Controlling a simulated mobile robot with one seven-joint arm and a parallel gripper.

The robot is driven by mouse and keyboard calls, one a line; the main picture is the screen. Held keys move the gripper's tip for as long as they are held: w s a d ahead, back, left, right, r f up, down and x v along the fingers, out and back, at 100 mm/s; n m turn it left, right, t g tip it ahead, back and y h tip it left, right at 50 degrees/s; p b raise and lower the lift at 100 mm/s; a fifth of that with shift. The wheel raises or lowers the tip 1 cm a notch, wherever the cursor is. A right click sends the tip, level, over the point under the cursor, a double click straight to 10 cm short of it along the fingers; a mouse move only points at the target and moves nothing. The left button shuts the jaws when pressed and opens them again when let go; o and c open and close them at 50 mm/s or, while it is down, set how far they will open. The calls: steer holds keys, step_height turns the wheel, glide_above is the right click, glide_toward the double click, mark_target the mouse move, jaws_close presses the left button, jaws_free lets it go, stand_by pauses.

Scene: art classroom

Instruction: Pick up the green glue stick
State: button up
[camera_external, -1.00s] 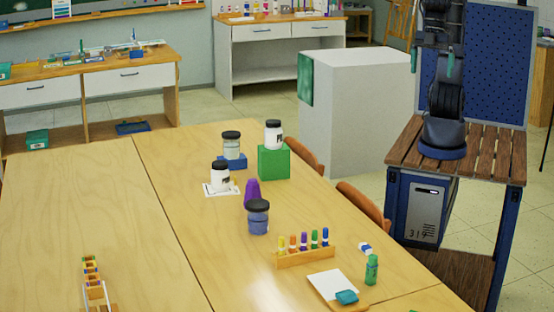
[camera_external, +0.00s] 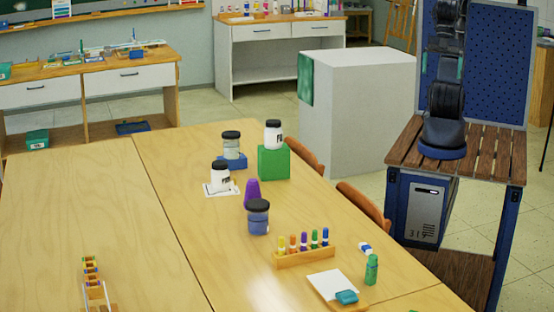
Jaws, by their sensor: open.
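The green glue stick (camera_external: 371,270) stands upright near the right edge of the wooden table, beside a white card with a teal block on it. My gripper (camera_external: 442,65) is up high at my arm, over the slatted base at the upper right. Its two teal-tipped fingers are apart, and nothing shows between them. It is well away from the glue stick, beyond the table's edge.
A rack of colored markers (camera_external: 305,254) stands left of the glue stick. A small blue-and-white object (camera_external: 365,247) lies just behind it. The white card (camera_external: 327,284) is to its left. Jars and a purple cone (camera_external: 252,193) stand farther back. Chairs (camera_external: 362,209) line the right edge.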

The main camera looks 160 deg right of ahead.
steer(key=shift+c, duration=0.2)
steer(key=c, duration=1.1)
steer(key=shift+o, duration=0.2)
